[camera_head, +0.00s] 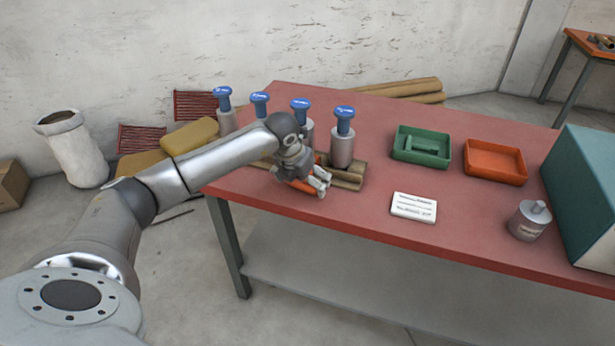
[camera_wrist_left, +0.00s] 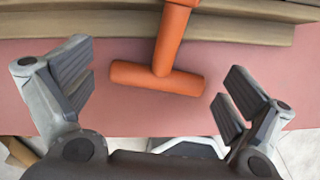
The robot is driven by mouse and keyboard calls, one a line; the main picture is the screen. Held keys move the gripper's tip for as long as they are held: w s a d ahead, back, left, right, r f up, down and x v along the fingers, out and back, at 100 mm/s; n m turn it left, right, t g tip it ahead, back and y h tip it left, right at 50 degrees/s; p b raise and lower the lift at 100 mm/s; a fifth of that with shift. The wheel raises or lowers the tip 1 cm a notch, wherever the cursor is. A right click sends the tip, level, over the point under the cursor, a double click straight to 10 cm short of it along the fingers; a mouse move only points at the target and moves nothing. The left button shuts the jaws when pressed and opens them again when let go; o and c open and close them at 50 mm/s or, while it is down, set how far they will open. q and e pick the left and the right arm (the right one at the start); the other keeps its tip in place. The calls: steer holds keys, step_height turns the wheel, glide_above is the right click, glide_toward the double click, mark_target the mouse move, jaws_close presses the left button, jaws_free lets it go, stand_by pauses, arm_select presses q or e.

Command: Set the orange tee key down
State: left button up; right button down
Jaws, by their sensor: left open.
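The orange tee key (camera_wrist_left: 158,76) lies between the spread fingers of my left gripper in the left wrist view, with red tabletop around its crossbar. Its stem runs up over a wooden piece (camera_wrist_left: 230,28) and out of the picture. Neither finger pad touches the crossbar there. In the head view my left gripper (camera_head: 318,186) is at the table's near left edge, and a small part of the orange key (camera_head: 302,187) shows beside the fingers. The gripper is open. The rest of the key is hidden by the gripper and the picture edge.
Several blue-topped metal cylinders (camera_head: 342,150) stand behind the gripper. A green tray (camera_head: 396,153), an orange tray (camera_head: 497,178), a white label card (camera_head: 414,206) and a metal canister (camera_head: 527,228) stand to the right. The red table (camera_head: 470,236) is clear around the card.

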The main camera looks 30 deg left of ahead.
arm_select(q)
steer(key=shift+f, duration=0.1)
steer(key=c, duration=1)
steer(key=shift+c, duration=0.3)
steer(key=shift+r, duration=0.2)
